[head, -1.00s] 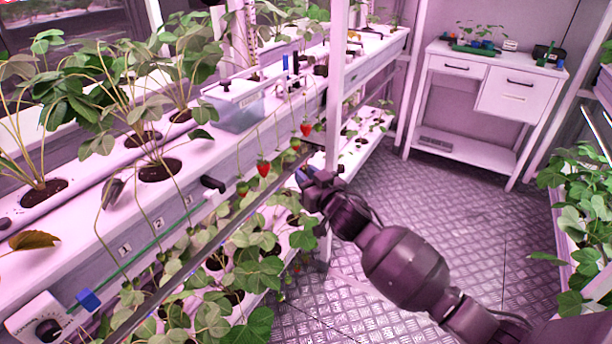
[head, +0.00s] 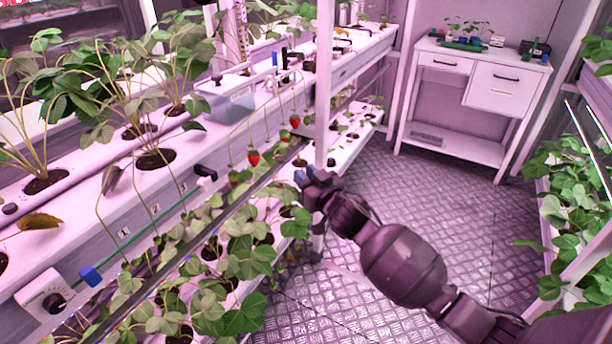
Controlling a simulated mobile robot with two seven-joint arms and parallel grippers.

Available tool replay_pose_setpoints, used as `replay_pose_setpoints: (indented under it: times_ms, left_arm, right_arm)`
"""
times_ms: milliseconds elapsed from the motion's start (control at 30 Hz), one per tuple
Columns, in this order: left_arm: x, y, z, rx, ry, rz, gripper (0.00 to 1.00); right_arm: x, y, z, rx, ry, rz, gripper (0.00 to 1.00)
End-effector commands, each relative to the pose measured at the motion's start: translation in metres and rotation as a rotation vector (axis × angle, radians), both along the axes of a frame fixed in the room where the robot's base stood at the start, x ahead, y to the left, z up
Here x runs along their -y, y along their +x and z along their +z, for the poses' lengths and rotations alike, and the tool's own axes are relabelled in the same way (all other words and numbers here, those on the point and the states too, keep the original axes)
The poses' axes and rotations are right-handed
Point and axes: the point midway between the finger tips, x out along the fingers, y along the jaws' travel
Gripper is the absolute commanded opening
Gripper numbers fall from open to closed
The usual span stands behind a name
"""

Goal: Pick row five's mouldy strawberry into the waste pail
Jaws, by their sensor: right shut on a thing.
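My right gripper (head: 303,178) has blue fingertips and is beside the rack's white post, below the edge of the planted gutter. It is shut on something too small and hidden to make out. Red strawberries hang over the rack's front on thin stems: one (head: 253,158) is left of the gripper, another (head: 294,121) above it, both apart from it. Greener fruit (head: 233,178) hangs further left. I cannot make out mould on any fruit. I see no waste pail. My left gripper is out of view.
The long white gutter (head: 85,228) carries strawberry plants, numbered labels and a dial box (head: 42,293). A clear bin (head: 228,104) sits on it. A white post (head: 323,90) stands close by the gripper. The metal floor (head: 420,190) is clear towards a white cabinet (head: 505,88).

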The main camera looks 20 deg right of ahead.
Motion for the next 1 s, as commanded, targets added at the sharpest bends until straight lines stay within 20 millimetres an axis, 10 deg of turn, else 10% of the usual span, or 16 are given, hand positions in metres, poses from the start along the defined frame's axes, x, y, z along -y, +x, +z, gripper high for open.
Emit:
replay_pose_setpoints:
  times_ms: [1000]
  left_arm:
    - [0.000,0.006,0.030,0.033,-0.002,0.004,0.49]
  right_arm:
    - [0.032,-0.038,0.000,0.001,0.000,0.000,0.17]
